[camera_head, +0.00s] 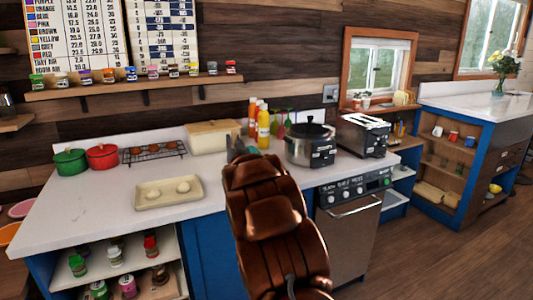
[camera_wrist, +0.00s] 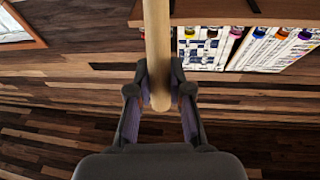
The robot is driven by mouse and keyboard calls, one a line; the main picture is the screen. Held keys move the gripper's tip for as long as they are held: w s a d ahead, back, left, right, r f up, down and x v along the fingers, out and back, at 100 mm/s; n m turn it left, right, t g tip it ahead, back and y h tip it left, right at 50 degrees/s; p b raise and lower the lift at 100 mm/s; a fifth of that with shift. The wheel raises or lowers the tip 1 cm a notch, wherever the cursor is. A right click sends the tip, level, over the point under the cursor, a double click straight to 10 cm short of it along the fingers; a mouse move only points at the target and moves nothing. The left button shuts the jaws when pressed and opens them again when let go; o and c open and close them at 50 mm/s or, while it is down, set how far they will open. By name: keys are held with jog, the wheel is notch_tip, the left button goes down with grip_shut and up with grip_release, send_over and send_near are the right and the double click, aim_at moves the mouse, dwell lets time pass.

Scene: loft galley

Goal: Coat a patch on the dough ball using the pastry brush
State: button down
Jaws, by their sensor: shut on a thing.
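Two pale dough balls, one at left (camera_head: 154,194) and one at right (camera_head: 183,187), sit on a cream tray (camera_head: 165,204) on the white counter in the head view. My gripper (camera_wrist: 160,90) is shut on a round, light wooden handle (camera_wrist: 157,45) in the wrist view, taken to be the pastry brush's. The handle runs out of the picture at the top, so the bristles are not seen. In the head view my brown arm mostly hides the gripper, which is at the back of the counter, right of the tray and apart from it.
A red pot (camera_head: 102,157) and a green pot (camera_head: 69,162) stand at the counter's left, by a wire rack (camera_head: 153,153) with brown items. A bread box (camera_head: 212,137), sauce bottles (camera_head: 263,130), a steel cooker (camera_head: 311,145) and a toaster (camera_head: 366,136) line the back. Counter around the tray is clear.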

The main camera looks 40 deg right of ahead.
jog(key=s+d+f+m+h+b, duration=0.1)
jog(key=s+d, duration=0.2)
jog(key=d, duration=0.2)
jog(key=s+d+m+h+b, duration=0.1)
jog(key=s+d+h+b, duration=0.15)
jog(key=d, duration=0.25)
notch_tip(320, 180, down, 6)
jog(key=shift+s+d+g+y+p, duration=0.2)
jog(key=shift+g+y+p, duration=0.15)
jog(key=shift+g+p, duration=0.1)
jog(key=shift+f+b, duration=0.3)
jog(key=shift+f, duration=0.4)
dwell(1.4)
notch_tip(320, 180, up, 7)
dwell(1.1)
dwell(0.6)
